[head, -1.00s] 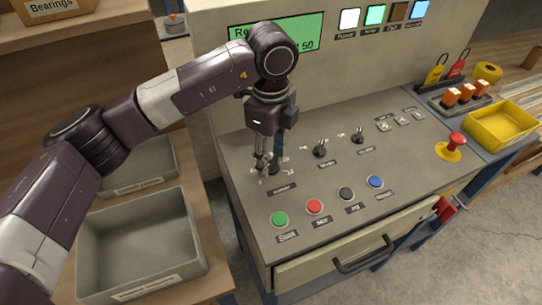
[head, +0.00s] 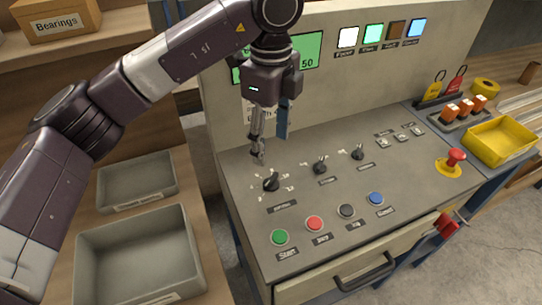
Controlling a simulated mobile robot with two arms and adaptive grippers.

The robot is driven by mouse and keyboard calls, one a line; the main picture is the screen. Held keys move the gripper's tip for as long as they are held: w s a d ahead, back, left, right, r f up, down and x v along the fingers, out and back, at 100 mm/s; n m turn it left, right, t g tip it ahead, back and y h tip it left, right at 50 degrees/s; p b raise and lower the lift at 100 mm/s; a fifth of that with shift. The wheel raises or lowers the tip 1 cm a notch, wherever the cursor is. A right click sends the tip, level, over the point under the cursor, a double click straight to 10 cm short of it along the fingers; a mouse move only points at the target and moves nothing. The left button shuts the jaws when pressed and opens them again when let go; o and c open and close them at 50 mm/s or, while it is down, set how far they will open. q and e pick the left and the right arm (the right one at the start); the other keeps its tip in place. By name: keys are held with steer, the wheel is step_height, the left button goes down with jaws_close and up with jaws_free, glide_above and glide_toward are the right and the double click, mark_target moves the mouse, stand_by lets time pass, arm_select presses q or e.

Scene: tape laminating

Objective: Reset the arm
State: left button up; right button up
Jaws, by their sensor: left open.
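My left arm comes in from the left, and my left gripper (head: 257,155) hangs over the back left of the grey control panel (head: 330,208). It is open and empty, with its fingers pointing down. It is above and just behind the left black rotary knob (head: 271,184), apart from it. Two more black switches, a middle one (head: 320,167) and a right one (head: 358,153), stand to the right. The arm and gripper partly hide the green display (head: 307,50). My right gripper is not in view.
Green (head: 280,237), red (head: 314,223), black and blue buttons line the panel's front. A red emergency button (head: 455,158) and a yellow tray (head: 500,140) are at the right. Grey bins (head: 140,262) stand at the left. The space above the panel's middle is clear.

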arm_select(q)
steer(key=shift+r, duration=0.8)
